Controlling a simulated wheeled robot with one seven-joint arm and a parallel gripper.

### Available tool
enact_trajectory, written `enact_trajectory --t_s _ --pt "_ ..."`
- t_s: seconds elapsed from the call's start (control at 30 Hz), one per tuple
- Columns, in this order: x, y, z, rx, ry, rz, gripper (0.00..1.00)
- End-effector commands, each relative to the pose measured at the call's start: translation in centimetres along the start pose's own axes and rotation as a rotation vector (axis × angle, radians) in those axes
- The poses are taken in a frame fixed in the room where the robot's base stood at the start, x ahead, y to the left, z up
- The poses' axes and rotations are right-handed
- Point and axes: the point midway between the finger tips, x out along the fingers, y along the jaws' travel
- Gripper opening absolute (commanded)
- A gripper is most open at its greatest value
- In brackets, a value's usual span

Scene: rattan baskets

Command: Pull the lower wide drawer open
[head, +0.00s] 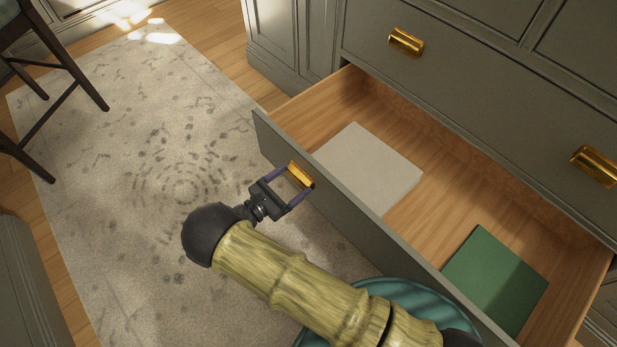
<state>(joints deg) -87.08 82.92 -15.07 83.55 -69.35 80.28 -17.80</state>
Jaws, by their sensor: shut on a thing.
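The lower wide drawer (345,223) stands pulled well out of the grey-green cabinet, its wooden inside showing. Its brass handle (299,175) is on the left part of the drawer front. My gripper (300,178) is at this handle, with one finger at each end of it, and is shut on it. A pale flat item (368,167) and a green flat item (495,280) lie inside the drawer. The right part of the drawer front is partly hidden at the lower edge of the view.
The wide drawer above (470,95) is shut and has two brass handles (405,41). A patterned rug (130,130) covers the floor on the left. A dark-legged chair (62,75) stands at the upper left. Rug space left of the drawer is clear.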

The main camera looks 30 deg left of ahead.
Motion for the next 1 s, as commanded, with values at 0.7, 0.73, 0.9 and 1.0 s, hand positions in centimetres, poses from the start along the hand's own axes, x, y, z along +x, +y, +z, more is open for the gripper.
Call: enact_trajectory --t_s 0.7,0.73,0.9,1.0 --pt "-0.53 0.32 -0.15 -0.003 0.002 0.003 1.00" --pt "-0.53 0.32 -0.14 -0.003 0.002 0.003 1.00" --pt "-0.52 0.34 -0.07 -0.002 0.001 0.002 1.00" --pt "-0.54 0.34 -0.04 -0.001 0.000 0.002 1.00"
